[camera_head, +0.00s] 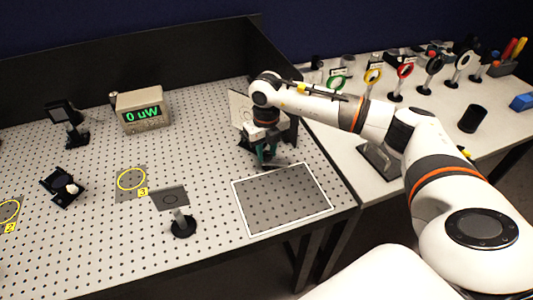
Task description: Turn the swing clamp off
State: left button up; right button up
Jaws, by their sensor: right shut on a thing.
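My right gripper (266,153) reaches in from the right and points down over the right part of the perforated optical table (215,215). A grey upright plate (239,106) stands just behind and left of the gripper. My left gripper is not in view.
A white-outlined rectangle (234,204) lies in front of the gripper. A plate on a post (170,198), a meter reading "0 uW" (143,110) and dark mounts (63,187) stand to the left. A side table (345,170) holds several ringed optics.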

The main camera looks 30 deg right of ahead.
aim_at(266, 153)
jog(key=shift+n, duration=0.6)
jog(key=o, duration=1)
jog(key=shift+c, duration=0.2)
jog(key=shift+r+b, duration=0.15)
jog(key=shift+b, duration=0.15)
notch_tip(266, 153, up, 12)
jog(key=b, duration=0.2)
jog(key=shift+b, duration=0.3)
